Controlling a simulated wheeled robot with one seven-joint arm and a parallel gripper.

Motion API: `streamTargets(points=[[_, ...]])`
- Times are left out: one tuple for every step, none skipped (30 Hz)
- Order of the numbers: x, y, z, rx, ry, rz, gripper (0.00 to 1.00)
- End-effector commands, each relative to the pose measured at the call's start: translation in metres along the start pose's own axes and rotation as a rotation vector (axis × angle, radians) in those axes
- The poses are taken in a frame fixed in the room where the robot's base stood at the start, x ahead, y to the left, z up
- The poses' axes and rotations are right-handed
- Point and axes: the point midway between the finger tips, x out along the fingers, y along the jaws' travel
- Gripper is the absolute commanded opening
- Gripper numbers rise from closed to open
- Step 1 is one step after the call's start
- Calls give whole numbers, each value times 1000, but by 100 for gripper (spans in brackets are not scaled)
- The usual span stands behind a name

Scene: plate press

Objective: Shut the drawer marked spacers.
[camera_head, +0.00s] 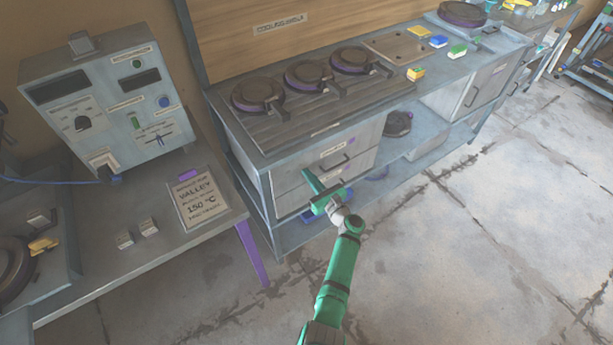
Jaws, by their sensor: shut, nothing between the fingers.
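The label writing is too small to read, so I cannot tell which drawer is marked spacers. I cannot tell how far either drawer stands out.
Three dark round plates (304,75) sit on the bench top. A control box (105,105) and a sign card (200,203) are on the left table, whose purple leg (252,254) stands near the drawers. The concrete floor (470,250) at right is clear.

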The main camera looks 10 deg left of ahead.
Motion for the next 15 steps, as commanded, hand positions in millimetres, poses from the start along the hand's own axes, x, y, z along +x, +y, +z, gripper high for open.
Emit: streamTargets(points=[[9,3,4,-10,3,5,0],[8,3,4,-10,3,5,0],[6,3,4,-10,3,5,0],[4,3,4,-10,2,6,0],[2,4,4,-10,2,7,0],[-2,4,4,-9,1,8,0],[-6,3,4,-8,1,8,0],[-11,2,3,-7,1,6,0],[-19,-1,2,-6,1,3,0],[-26,-4,2,-6,0,1,0],[-33,-6,2,-4,-1,-3,0],[-44,-10,2,-3,-2,-8,0],[-52,-11,2,-2,-2,-11,0],[-59,-12,2,-3,-2,-13,0],[-69,-13,1,-3,-1,-14,0]])
